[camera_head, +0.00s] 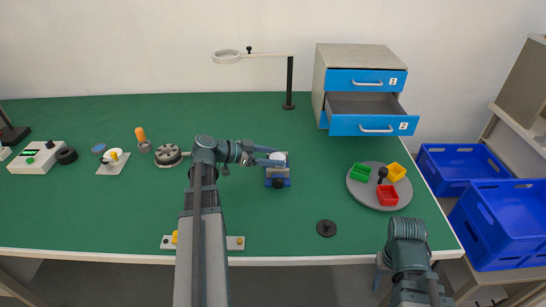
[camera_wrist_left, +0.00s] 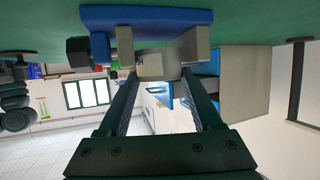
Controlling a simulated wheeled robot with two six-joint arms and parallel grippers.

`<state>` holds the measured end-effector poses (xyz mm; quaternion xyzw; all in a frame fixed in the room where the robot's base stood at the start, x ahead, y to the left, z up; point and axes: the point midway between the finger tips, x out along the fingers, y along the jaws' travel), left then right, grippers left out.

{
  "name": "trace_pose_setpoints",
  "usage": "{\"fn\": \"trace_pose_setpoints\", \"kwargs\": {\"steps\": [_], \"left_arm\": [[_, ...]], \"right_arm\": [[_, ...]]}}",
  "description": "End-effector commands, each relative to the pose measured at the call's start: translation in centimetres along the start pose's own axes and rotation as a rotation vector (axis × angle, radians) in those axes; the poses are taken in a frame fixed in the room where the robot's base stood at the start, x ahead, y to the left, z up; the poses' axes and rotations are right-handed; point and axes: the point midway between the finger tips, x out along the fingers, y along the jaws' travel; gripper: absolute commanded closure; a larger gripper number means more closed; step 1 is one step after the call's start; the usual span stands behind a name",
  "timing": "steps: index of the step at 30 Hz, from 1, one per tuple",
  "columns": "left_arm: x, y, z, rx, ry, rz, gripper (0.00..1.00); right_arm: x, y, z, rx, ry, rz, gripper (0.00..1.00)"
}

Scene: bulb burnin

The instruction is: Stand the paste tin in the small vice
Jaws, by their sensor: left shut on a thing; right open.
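The small vice (camera_head: 278,183), with a blue base and grey jaws, stands on the green table in the middle. The paste tin (camera_head: 278,157) is a small pale round tin at the vice's jaws. My left gripper (camera_head: 268,157) is shut on it from the left. In the left wrist view, which is upside down, the fingers grip the tin (camera_wrist_left: 157,65) between the two jaws of the vice (camera_wrist_left: 150,18). I cannot tell whether the tin rests on the vice. My right gripper (camera_head: 381,268) hangs at the front edge, away from the vice, its fingers mostly hidden.
A round grey tray (camera_head: 365,196) with coloured bins is to the right. A black disc (camera_head: 326,228) lies in front. A magnifier stand (camera_head: 289,85) and a drawer cabinet (camera_head: 335,80), lower drawer open, stand behind. A grey round fixture (camera_head: 168,155) is left of the arm.

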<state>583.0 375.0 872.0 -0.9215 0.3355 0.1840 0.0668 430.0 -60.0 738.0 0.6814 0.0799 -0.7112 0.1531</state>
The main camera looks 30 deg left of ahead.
Motion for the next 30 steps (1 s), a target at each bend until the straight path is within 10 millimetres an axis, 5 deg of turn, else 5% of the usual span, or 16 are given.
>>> {"fn": "trace_pose_setpoints", "kwargs": {"steps": [5, 6, 11, 22, 30], "left_arm": [[0.0, 0.0, 0.0, 0.000, 0.002, 0.000, 1.00], [0.0, 0.0, 0.0, 0.000, 0.002, 0.000, 0.30], [0.0, 0.0, 0.0, 0.000, 0.002, 0.000, 0.01], [-0.9, 0.0, -0.2, -0.001, 0.001, -0.001, 0.00], [-6.4, -0.1, -0.4, -0.002, 0.001, -0.005, 0.00]], "right_arm": [[0.0, 0.0, 0.0, 0.000, 0.000, 0.000, 0.50], [0.0, 0.0, 0.0, 0.000, 0.000, 0.000, 0.50], [0.0, 0.0, 0.0, 0.000, 0.000, 0.000, 0.50], [-0.5, 0.1, 0.0, 0.000, 0.000, 0.000, 0.50], [-2.8, 0.3, 0.2, 0.000, 0.000, 0.000, 0.50]]}}
